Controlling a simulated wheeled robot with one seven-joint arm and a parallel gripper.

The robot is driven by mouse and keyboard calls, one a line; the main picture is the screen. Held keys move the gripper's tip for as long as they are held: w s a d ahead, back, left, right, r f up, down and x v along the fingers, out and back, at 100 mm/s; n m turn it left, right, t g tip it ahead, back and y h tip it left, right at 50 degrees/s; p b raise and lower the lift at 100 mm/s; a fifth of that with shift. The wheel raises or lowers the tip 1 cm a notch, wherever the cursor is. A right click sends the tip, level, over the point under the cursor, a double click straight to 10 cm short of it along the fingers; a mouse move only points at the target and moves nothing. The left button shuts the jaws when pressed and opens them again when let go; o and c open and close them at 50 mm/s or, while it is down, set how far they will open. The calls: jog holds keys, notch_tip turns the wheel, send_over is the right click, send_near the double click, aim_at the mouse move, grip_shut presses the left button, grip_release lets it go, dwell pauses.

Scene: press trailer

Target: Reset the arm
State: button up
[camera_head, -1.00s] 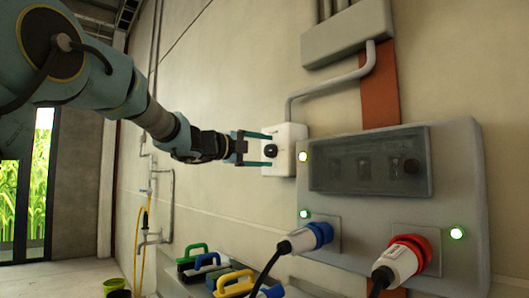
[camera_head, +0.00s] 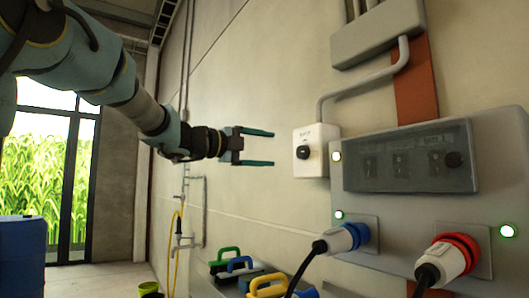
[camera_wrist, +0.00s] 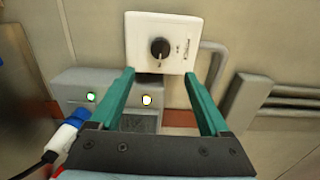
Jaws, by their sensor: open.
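My gripper (camera_head: 273,148) is open and empty, its two teal fingers pointing right along the wall. In the head view it is left of a white switch box (camera_head: 316,150) with a black knob (camera_head: 303,152), with a visible gap between them. In the wrist view my gripper (camera_wrist: 163,88) shows both fingers spread, with the white switch box (camera_wrist: 160,42) and its knob (camera_wrist: 160,48) beyond the tips. The gripper does not touch the knob.
A grey socket panel (camera_head: 375,205) holds a blue plug (camera_head: 342,238) and a red plug (camera_head: 452,255); green lights are lit. Coloured-handled cases (camera_head: 232,262) stand below. A blue barrel (camera_head: 22,255) is at left. The wall left of the switch box is clear.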

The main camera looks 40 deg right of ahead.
jog(key=w+a+f+n+t+y+p, duration=0.25)
jog(key=w+a+f+n+t, duration=0.3)
jog(key=w+a+n, duration=0.3)
jog(key=w+a+f+n+t+y+p, duration=0.1)
jog(key=w+a+f+n+t+y, duration=0.35)
jog(key=w+a+n+t, duration=0.35)
jog(key=w+a+f+n+g+y+p, duration=0.1)
jog(key=w+a+f+n+y, duration=0.3)
jog(key=a+f, duration=0.35)
jog(key=s+a+f+n+g+y+p, duration=0.1)
jog(key=s+a+f+n+g+y, duration=0.15)
jog(key=a+f+n, duration=0.35)
jog(key=s+a+f+n+g+y+p, duration=0.1)
jog(key=s+a+f+n+y, duration=0.15)
jog(key=a+f, duration=0.4)
jog(key=s+a+f+n+g+y+p, duration=0.1)
jog(key=s+a+f+n+g, duration=0.2)
jog(key=s+a, duration=0.3)
jog(key=s+a+f+n+g+p, duration=0.1)
jog(key=s+a+f+n+g, duration=0.2)
jog(key=s, duration=0.9)
jog(key=a+f, duration=0.1)
jog(key=a, duration=0.1)
jog(key=shift+a+f+n+y, duration=0.3)
jog(key=shift+a+y, duration=0.1)
jog(key=shift+s, duration=0.1)
